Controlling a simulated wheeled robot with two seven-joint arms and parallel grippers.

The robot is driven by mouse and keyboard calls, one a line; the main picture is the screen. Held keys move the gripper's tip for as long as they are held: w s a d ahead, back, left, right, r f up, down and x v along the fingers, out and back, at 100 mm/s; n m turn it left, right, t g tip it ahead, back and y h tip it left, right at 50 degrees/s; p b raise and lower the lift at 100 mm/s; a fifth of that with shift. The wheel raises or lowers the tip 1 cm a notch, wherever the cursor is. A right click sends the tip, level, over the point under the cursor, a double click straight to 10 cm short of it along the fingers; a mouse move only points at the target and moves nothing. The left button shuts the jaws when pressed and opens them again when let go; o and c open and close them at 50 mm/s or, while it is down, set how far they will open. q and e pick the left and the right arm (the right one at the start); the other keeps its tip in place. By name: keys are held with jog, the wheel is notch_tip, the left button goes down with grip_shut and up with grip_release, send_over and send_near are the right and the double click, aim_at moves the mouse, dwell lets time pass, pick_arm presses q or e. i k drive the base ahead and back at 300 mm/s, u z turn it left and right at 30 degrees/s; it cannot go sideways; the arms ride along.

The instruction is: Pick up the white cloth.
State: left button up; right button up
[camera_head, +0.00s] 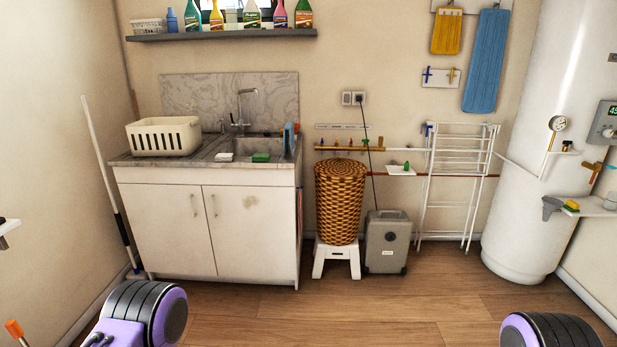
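A small white flat item (224,157) lies on the counter beside the sink, left of a green sponge (261,157). It may be the white cloth, but it is too small to tell. No other white cloth stands out. Purple and black parts of my own arms show at the bottom left and bottom right. Neither of my grippers is in view.
The sink cabinet (165,226) stands against the back wall, with a white basket (163,135) on it. A wicker basket (340,203) on a white stool, a grey case (387,242), a drying rack (456,180) and a white tank (545,130) stand rightward. The floor (340,305) ahead is clear.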

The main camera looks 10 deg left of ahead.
aim_at(221, 157)
jog(key=u, duration=0.4)
jog(key=i, duration=2.4)
jog(key=u, duration=0.3)
